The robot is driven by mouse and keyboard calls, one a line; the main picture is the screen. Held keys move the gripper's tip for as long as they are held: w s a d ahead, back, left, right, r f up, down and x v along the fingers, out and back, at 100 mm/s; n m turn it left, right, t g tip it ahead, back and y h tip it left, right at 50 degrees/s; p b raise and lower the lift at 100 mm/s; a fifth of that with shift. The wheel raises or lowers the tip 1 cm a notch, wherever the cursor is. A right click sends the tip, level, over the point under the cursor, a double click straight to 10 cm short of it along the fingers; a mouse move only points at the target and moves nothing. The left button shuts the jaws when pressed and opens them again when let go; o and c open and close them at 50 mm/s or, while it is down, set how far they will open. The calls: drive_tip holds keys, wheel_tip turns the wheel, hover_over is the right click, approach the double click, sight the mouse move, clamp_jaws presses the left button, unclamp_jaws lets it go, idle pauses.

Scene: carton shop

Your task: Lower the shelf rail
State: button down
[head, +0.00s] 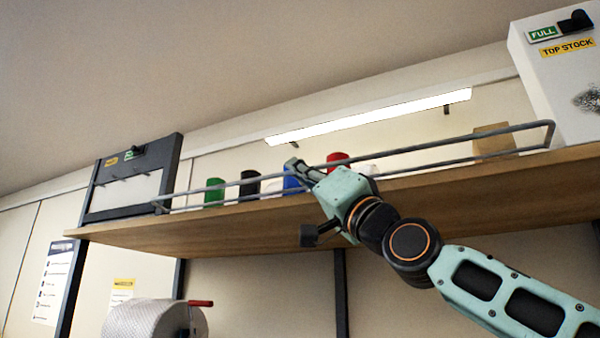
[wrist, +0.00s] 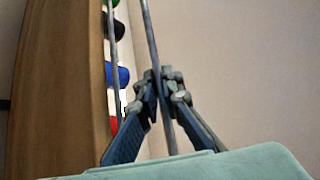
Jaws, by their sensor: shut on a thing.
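The shelf rail (head: 420,147) is a grey wire frame along the front edge of the wooden shelf (head: 440,200). It stands raised above the shelf board, with its top bar running the length of the shelf. My gripper (head: 294,165) is at the rail near its middle, in front of the coloured things on the shelf. In the wrist view my gripper (wrist: 160,80) has its fingers closed around the rail's bar (wrist: 149,35). The exact contact is partly hidden by the fingers.
Behind the rail stand a green thing (head: 214,192), a black one (head: 250,184), a blue one (head: 291,184) and a red one (head: 338,160). A white box (head: 560,80) is at the right end, a dark-framed panel (head: 125,190) at the left. A large roll (head: 150,320) is below.

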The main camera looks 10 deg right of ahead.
drive_tip(key=shift+f+n+g+y, duration=0.25)
drive_tip(key=shift+n+g+y, duration=0.25)
drive_tip(key=shift+n+y, duration=0.45)
drive_tip(key=shift+f+n+g+y, duration=0.2)
drive_tip(key=shift+n+g+y, duration=0.3)
drive_tip(key=shift+n+y, duration=0.45)
drive_tip(key=shift+f+n+g+y, duration=0.25)
drive_tip(key=shift+n+g+y, duration=0.35)
drive_tip(key=shift+n, duration=0.6)
drive_tip(key=shift+n+y, duration=0.3)
drive_tip(key=c, duration=2.1)
unclamp_jaws()
drive_tip(key=shift+s, duration=0.1)
drive_tip(key=shift+f, duration=0.1)
drive_tip(key=v, duration=1.2)
